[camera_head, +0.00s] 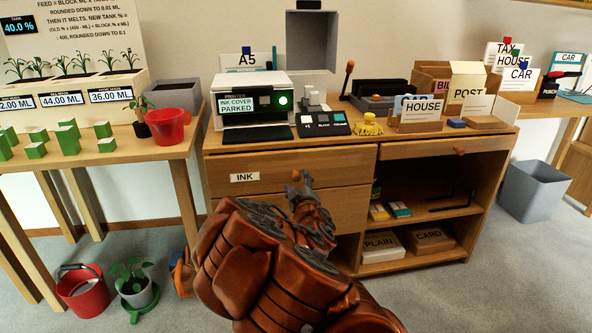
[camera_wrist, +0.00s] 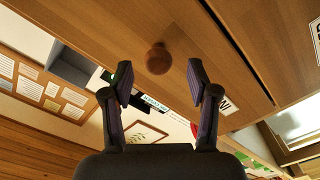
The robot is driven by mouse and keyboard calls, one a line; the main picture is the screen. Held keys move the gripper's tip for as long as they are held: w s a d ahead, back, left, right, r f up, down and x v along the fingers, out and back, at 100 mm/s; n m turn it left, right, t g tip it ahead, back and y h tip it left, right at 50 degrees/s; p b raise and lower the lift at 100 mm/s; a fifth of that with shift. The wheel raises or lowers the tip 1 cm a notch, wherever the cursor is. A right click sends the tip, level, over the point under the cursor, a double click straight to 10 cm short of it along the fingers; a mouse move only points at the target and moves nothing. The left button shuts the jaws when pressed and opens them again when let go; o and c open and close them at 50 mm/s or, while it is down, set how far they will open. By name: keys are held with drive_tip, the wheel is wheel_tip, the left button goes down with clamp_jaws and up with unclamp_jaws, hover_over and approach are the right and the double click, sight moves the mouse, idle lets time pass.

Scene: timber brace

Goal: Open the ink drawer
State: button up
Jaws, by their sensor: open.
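The ink drawer (camera_head: 340,172) is the upper left drawer of the wooden cabinet, with a white INK label (camera_head: 244,177). Its front looks flush with the cabinet, so it appears shut. My gripper (camera_head: 304,190) is in front of it, mostly hidden behind my arm in the head view. In the wrist view, my gripper (camera_wrist: 159,80) is open and empty. The round wooden knob (camera_wrist: 158,58) lies just beyond the fingertips, about midway between the two fingers. Neither finger visibly touches it. The label (camera_wrist: 225,105) shows partly behind the right finger.
A printer (camera_head: 250,100) marked INK COVER PARKED and a small button panel (camera_head: 322,124) stand on the cabinet top. Another drawer lies below the ink drawer. Open shelves (camera_head: 430,228) are at right. A red bucket (camera_head: 84,290) and a potted plant (camera_head: 135,285) stand on the floor at left.

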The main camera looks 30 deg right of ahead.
sight(297, 179)
drive_tip(key=shift+w+d+r+p, duration=0.2)
drive_tip(key=shift+w+r+p, duration=0.1)
drive_tip(key=shift+p, duration=0.5)
drive_tip(key=shift+w+d+f, duration=0.15)
drive_tip(key=shift+w+f, duration=0.1)
drive_tip(key=shift+b+x, duration=0.35)
drive_tip(key=shift+x, duration=0.75)
clamp_jaws()
